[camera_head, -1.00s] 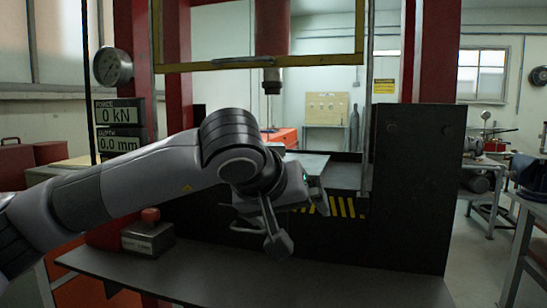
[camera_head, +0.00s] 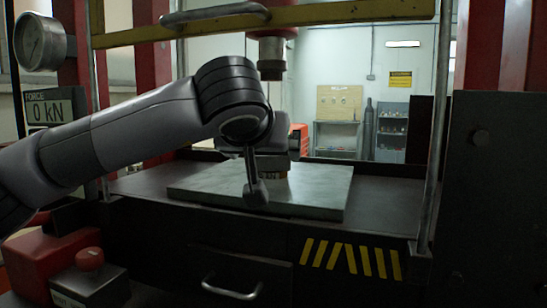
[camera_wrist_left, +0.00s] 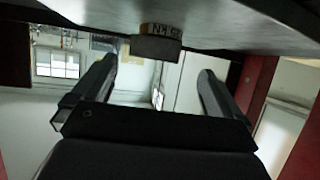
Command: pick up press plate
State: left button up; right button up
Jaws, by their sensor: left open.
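A flat grey plate (camera_head: 315,190), which I take to be the press plate, lies on the dark press bed (camera_head: 390,192). It shows as the pale surface along the top of the left wrist view (camera_wrist_left: 245,22). A bit of the tan band (camera_head: 283,176) shows behind my wrist in the head view. My left gripper (camera_wrist_left: 150,88) is open, its fingers spread with the cylinder between and beyond them. My right gripper is not in view.
The press ram (camera_head: 271,52) hangs above the plate. A yellow crossbar (camera_head: 340,18) spans the top, and a metal rod (camera_head: 437,125) stands at right. A black block (camera_head: 500,180) borders the right side. A red button box (camera_head: 90,275) and drawer handle (camera_head: 232,291) are below.

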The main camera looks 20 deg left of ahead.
aim_at(270, 158)
pick_arm(q)
jog(key=p+x, duration=0.1)
jog(key=x, duration=0.5)
jog(key=shift+w+d, duration=0.15)
grip_shut()
jog(key=shift+r, duration=0.25)
